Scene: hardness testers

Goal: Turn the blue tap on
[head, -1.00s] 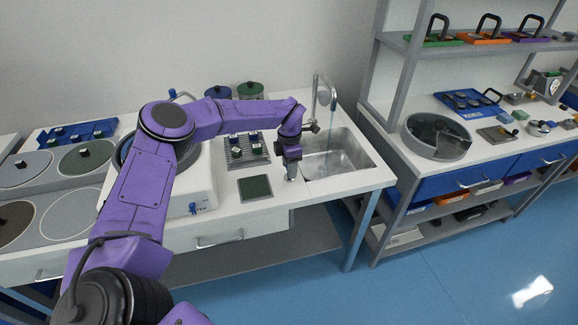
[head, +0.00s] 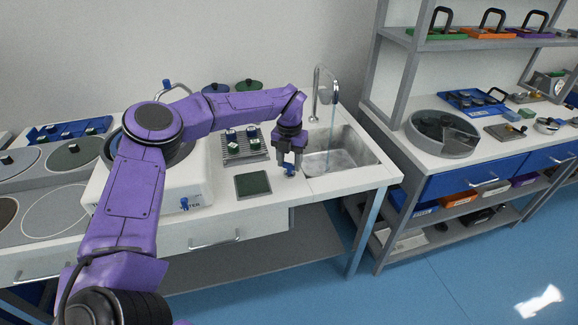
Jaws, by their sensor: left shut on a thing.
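A small blue piece (head: 290,171) shows at the fingertips of my left gripper (head: 289,164), low over the white bench just left of the sink (head: 345,153). The gripper points down and is shut on this piece; the fingers hide much of it, so I cannot tell its full shape. A curved metal faucet (head: 316,92) stands behind the sink, with a thin bluish stream (head: 332,128) below its spout. Another small blue knob (head: 184,203) is on the front of the white machine (head: 145,190), apart from the gripper. My right gripper is not in view.
A dark green square pad (head: 253,184) lies left of the gripper, with a rack (head: 230,156) of small blocks behind it. A side bench with a grey round tray (head: 415,137) stands to the right. Blue floor (head: 430,290) is clear in front.

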